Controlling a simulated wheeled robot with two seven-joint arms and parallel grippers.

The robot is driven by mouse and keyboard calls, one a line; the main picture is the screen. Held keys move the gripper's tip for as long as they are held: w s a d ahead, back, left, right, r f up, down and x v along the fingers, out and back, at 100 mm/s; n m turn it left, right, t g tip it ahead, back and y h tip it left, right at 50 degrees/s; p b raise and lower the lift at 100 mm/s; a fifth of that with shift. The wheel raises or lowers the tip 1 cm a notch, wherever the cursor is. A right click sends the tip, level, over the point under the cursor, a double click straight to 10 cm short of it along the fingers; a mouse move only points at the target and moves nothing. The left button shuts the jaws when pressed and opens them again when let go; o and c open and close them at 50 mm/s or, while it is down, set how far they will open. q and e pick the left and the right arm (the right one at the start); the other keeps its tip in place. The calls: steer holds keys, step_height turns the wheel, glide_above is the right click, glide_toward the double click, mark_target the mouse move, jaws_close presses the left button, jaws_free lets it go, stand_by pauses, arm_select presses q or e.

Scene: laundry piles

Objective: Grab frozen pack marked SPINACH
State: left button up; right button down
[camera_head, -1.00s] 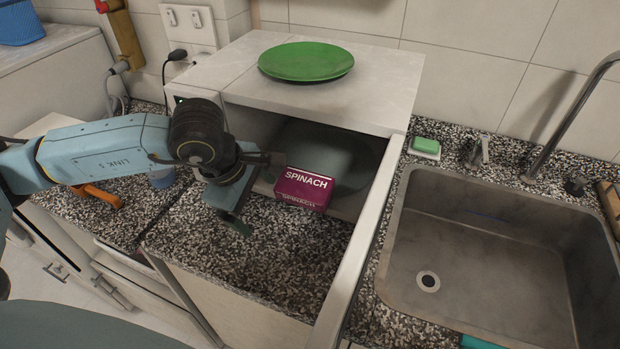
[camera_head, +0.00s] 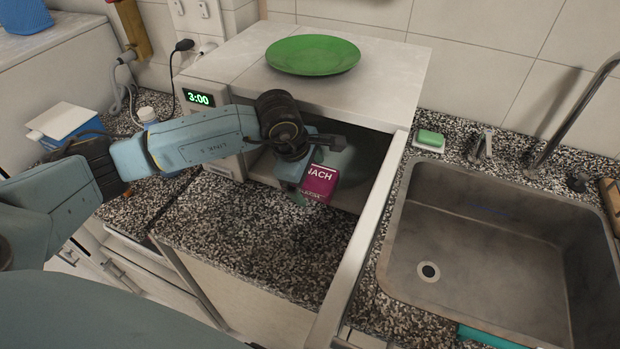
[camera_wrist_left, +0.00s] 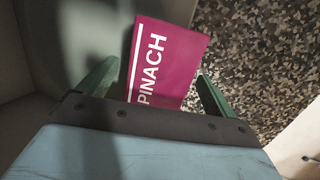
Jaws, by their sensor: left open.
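The magenta SPINACH pack (camera_head: 320,182) sits at the front of the open microwave (camera_head: 222,98), its left part hidden behind my left gripper (camera_head: 310,185) in the head view. In the left wrist view the pack (camera_wrist_left: 168,58) lies between the two green fingers of my left gripper (camera_wrist_left: 155,85), one on each side. The fingers are open, with visible gaps beside the pack. The fingertips are mostly hidden in the head view. My right gripper is in neither view.
The microwave door (camera_head: 362,240) stands open to the right of the pack, beside the sink (camera_head: 500,235). A green plate (camera_head: 313,55) lies on top of the microwave. Speckled counter (camera_head: 250,240) in front is clear. A green sponge (camera_head: 430,138) lies behind the sink.

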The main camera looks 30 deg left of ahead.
arm_select(q)
steer(key=shift+w+d+f, duration=0.1)
steer(key=shift+w+f, duration=0.05)
steer(key=shift+f, duration=0.3)
steer(key=shift+c, duration=0.2)
steer(key=c, duration=1.3)
steer(key=shift+o, duration=0.2)
steer(key=shift+r, duration=0.15)
